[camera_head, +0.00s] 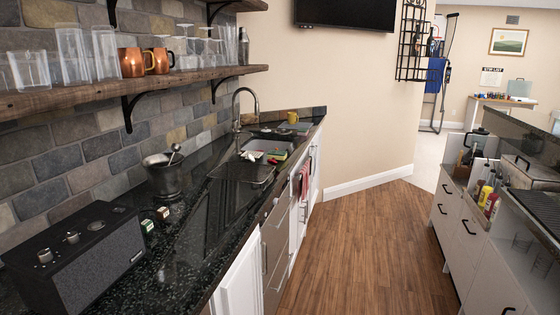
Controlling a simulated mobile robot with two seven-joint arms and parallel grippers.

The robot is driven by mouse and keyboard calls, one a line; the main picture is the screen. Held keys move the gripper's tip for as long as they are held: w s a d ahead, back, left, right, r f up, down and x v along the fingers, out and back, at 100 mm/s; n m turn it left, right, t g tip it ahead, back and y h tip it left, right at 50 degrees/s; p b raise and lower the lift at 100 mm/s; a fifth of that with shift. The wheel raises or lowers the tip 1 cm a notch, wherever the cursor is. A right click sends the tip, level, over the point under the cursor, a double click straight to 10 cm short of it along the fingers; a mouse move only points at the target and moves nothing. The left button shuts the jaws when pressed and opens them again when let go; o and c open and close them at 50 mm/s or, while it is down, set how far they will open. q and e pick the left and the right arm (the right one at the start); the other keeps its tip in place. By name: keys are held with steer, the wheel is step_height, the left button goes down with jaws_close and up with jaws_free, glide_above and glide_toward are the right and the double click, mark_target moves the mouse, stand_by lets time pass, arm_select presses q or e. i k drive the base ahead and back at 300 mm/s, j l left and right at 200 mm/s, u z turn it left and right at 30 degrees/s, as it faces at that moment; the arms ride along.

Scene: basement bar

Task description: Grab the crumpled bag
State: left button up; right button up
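I cannot make out a crumpled bag for certain in the head view. A small white, uneven item (251,156) lies by the sink on the dark counter, beside a small red, yellow and green item (277,155). It is too small to tell whether it is a bag. Neither of my grippers is in view.
The dark counter (205,225) on the left holds a black speaker (80,255), a dark mortar (163,175) and a yellow mug (292,117). A shelf (60,98) hangs above. Cabinets (470,235) stand on the right. The wood floor (365,245) between is clear.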

mark_target(272, 162)
steer(key=i+l+z, duration=0.35)
steer(key=i, duration=0.25)
steer(key=i+z, duration=0.35)
steer(key=i, duration=0.25)
steer(key=i+u, duration=0.1)
steer(key=i, duration=0.4)
steer(key=i+l+u, duration=0.1)
steer(key=i, duration=0.45)
steer(key=i+l+u, duration=0.1)
steer(key=i, duration=0.4)
steer(key=i+l+u, duration=0.1)
steer(key=i+u, duration=0.2)
steer(key=u, duration=0.15)
steer(key=i+l+u, duration=0.25)
steer(key=u, duration=0.15)
steer(key=i+l+u, duration=0.25)
steer(key=u, duration=0.2)
steer(key=i+l+u, duration=0.2)
steer(key=l+u, duration=0.2)
steer(key=i+l+u, duration=0.1)
steer(key=l+u, duration=0.35)
